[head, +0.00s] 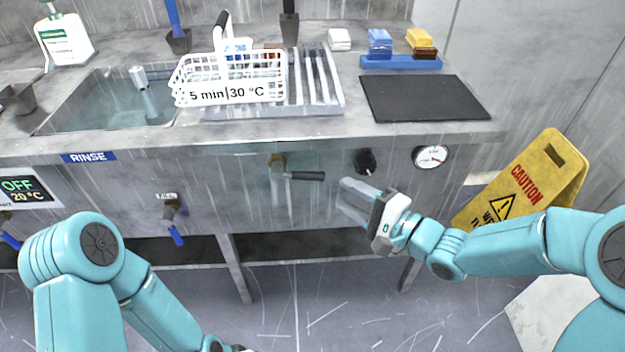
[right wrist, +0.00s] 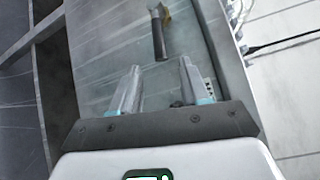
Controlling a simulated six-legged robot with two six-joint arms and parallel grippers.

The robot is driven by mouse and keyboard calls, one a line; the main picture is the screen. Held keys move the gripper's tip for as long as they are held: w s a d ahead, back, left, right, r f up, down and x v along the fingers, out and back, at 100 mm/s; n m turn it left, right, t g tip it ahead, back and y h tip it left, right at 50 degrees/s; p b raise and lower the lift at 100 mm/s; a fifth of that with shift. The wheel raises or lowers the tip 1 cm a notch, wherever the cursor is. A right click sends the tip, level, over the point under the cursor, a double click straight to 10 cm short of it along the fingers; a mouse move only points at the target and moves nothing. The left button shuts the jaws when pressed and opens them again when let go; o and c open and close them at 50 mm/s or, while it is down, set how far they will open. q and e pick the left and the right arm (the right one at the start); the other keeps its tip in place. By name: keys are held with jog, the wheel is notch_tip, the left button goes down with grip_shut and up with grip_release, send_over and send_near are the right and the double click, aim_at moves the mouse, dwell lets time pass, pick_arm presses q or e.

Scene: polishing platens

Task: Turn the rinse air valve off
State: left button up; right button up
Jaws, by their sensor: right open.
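A valve with a brass body and a dark lever (head: 305,176) is on the front panel of the steel bench. Its lever lies about level and points right in the head view. In the right wrist view the lever (right wrist: 159,38) lies ahead of the fingertips, roughly in line with the gap between them. My right gripper (head: 352,200) is open and empty, to the right of and slightly below the lever tip, apart from it. Its two fingers (right wrist: 162,82) show spread in the right wrist view. My left gripper (head: 238,348) is mostly cut off at the bottom edge.
A black knob (head: 365,161) and a round gauge (head: 431,157) sit right of the valve. A white basket (head: 232,80) stands on the bench. A yellow caution sign (head: 540,170) stands at right.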

aim_at(318, 179)
jog(key=b+x, duration=0.1)
jog(key=x, duration=0.9)
jog(key=shift+w+f+b, duration=0.1)
jog(key=shift+b, duration=0.25)
grip_shut()
